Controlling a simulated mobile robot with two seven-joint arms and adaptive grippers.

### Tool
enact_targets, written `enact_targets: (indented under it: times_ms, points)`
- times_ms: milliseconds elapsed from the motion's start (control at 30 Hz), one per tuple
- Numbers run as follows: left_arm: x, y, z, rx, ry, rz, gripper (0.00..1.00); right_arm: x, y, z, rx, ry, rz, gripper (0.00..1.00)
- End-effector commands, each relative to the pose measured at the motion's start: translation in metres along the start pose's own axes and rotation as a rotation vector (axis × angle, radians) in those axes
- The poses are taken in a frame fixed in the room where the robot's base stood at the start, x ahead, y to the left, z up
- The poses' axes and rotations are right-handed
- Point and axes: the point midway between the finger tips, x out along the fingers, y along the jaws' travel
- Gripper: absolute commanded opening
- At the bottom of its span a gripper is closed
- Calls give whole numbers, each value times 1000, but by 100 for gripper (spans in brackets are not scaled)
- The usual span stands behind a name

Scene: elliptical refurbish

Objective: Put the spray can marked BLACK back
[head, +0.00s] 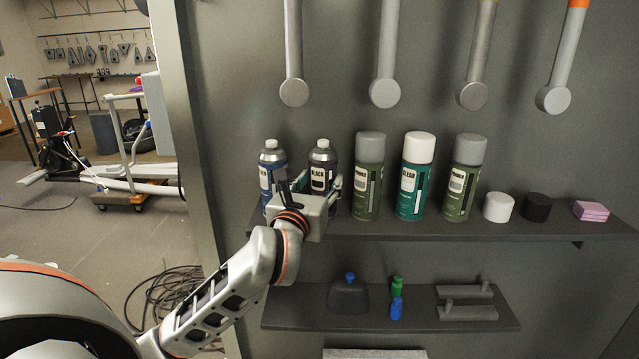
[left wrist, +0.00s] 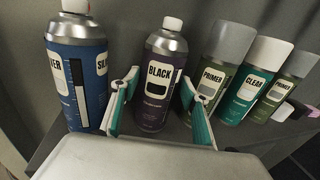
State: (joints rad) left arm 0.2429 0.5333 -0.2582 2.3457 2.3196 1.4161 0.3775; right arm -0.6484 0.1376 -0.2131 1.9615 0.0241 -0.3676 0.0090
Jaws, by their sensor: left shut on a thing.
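The spray can marked BLACK (head: 322,162) is dark purple with a silver shoulder and a white nozzle. It is upright at the upper shelf, between the blue SILVER can (head: 270,170) and a green PRIMER can (head: 368,178). My left gripper (head: 312,195) is shut on the BLACK can, with one finger on each side of it. The left wrist view shows the label BLACK (left wrist: 158,88) facing me between the teal finger pads. In the head view the gripper hides the can's lower part, so I cannot tell there whether its base touches the shelf. My right gripper is not in view.
The upper shelf (head: 450,229) also holds a CLEAR can (head: 414,178), another PRIMER can (head: 464,180), a white cap (head: 498,207), a black cap (head: 537,207) and pink blocks (head: 591,210). A lower shelf (head: 400,317) carries small items. Tools hang above.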

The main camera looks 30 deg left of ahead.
Motion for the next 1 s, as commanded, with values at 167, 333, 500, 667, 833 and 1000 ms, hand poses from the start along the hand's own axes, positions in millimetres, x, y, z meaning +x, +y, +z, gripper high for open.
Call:
enact_targets:
  times_ms: [167,333,500,667,833,1000]
  points:
    - [0,0,-3,-1,1,0,50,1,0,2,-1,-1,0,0]
    - [0,0,-2,0,1,0,62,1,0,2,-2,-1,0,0]
    - [0,0,-2,0,0,0,62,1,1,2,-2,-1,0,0]
    - [-4,0,1,0,1,-1,62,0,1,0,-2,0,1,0]
    - [-30,-1,-1,-2,1,-3,62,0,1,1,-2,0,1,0]
    - [-56,0,4,0,3,0,62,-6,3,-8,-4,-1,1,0]
